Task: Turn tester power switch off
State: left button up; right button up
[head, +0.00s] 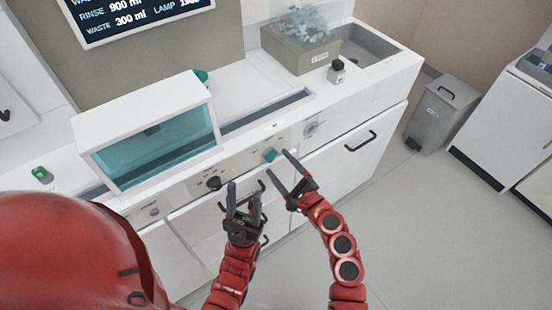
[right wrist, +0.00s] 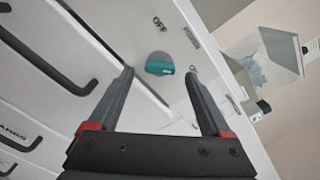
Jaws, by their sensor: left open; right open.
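My right gripper (head: 279,162) is open, close in front of the panel. In the right wrist view its tips (right wrist: 158,74) are on either side of the knob, apart from it. My left gripper (head: 246,187) is open and empty, near a black knob (head: 213,183).
A glass-fronted white box (head: 150,145) stands on the bench. A drawer handle (head: 361,141) sticks out at the right. A small bottle (head: 336,72) and a grey crate (head: 300,50) stand behind. A grey bin (head: 440,112) is on the floor, which is open at the right.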

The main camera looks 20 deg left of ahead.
aim_at(271, 155)
jog(key=shift+x, duration=1.3)
grip_shut()
